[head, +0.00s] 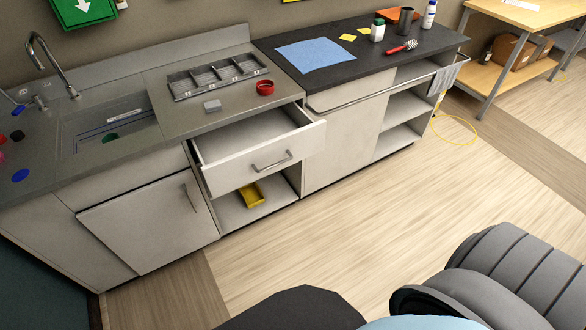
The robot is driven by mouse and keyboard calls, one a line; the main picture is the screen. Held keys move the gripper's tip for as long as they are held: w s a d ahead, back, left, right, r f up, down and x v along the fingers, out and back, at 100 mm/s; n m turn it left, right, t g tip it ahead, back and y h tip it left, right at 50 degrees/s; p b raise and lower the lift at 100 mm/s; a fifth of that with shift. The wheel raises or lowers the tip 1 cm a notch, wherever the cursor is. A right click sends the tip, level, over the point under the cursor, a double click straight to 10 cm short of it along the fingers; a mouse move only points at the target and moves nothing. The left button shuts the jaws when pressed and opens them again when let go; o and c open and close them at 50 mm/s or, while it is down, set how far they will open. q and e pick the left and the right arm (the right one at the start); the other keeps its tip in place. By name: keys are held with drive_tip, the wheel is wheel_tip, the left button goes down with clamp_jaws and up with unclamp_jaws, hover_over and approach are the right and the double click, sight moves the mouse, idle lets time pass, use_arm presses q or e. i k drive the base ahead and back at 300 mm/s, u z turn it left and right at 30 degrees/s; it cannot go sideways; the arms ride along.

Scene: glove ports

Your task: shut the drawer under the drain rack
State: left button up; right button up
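The drain rack (217,77), a dark metal frame with several compartments, lies on the grey counter right of the sink. The drawer (236,178) under it is pulled well out from the cabinet. It has a pale front with a bar handle (273,162), and the part of its inside that shows looks empty. Neither of my grippers is in view.
A yellow bin (251,195) sits on the open shelf below the drawer. A red ring-shaped thing (265,88) and a grey block (212,105) lie on the counter above. The cabinet door (150,228) left of the drawer looks shut.

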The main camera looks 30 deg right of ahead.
sight(232, 156)
drive_tip(key=z, duration=0.5)
drive_tip(key=i, duration=0.95)
drive_tip(key=z, duration=0.55)
drive_tip(key=k, duration=0.5)
drive_tip(key=u, duration=0.35)
drive_tip(key=i, duration=0.5)
drive_tip(key=z, duration=0.05)
